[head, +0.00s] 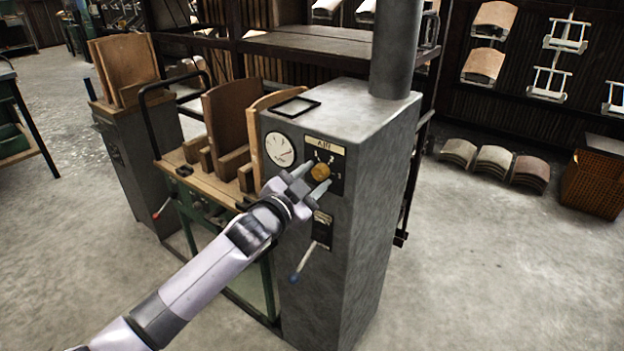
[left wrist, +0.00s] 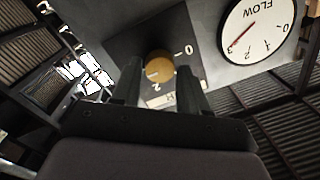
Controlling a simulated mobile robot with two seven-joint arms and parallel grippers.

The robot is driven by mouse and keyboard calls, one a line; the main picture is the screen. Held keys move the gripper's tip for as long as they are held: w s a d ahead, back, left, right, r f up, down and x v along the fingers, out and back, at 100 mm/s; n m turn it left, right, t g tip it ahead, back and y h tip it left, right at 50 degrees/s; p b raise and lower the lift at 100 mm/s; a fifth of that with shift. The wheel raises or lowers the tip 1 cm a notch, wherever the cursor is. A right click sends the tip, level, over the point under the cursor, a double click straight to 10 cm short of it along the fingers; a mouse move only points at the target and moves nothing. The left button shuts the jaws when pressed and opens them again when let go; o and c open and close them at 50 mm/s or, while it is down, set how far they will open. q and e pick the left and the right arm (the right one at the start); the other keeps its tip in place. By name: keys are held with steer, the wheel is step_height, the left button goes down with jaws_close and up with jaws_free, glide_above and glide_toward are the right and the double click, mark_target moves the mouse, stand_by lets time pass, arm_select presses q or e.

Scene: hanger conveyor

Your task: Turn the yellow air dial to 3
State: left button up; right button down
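The yellow air dial (head: 320,171) is a round knob on a dark plate under an "AIR" label (head: 325,146), on the front of a grey metal cabinet (head: 365,150). White numbers ring it; the 3 is on its right in the head view. My left gripper (head: 309,180) is at the dial with its fingers apart. In the left wrist view, the dial (left wrist: 159,67) appears between the two fingertips (left wrist: 160,78); I cannot tell whether they touch it. A pale mark shows on the knob, but its exact setting is unclear. My right gripper is not in view.
A round white flow gauge (head: 280,149) with a red needle sits left of the dial. Below are a small dark panel (head: 322,230) and a blue-tipped lever (head: 302,262). A wooden-topped press (head: 205,172) adjoins the cabinet.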

arm_select(q)
steer(key=shift+o, duration=0.9)
steer(key=shift+s, duration=0.1)
steer(key=v, duration=0.7)
steer(key=shift+a, duration=0.1)
steer(key=s+a+f+n+g+y+p, duration=0.2)
steer(key=s+a+f+n, duration=0.3)
steer(key=s+a+f, duration=0.3)
steer(key=s+a+f+n+g+y+p, duration=0.2)
steer(key=s+a+f+n+y, duration=0.3)
steer(key=s+f, duration=0.9)
steer(key=s+a+n, duration=0.1)
steer(key=s+a, duration=0.2)
steer(key=s, duration=0.4)
steer(key=shift+g+p, duration=0.4)
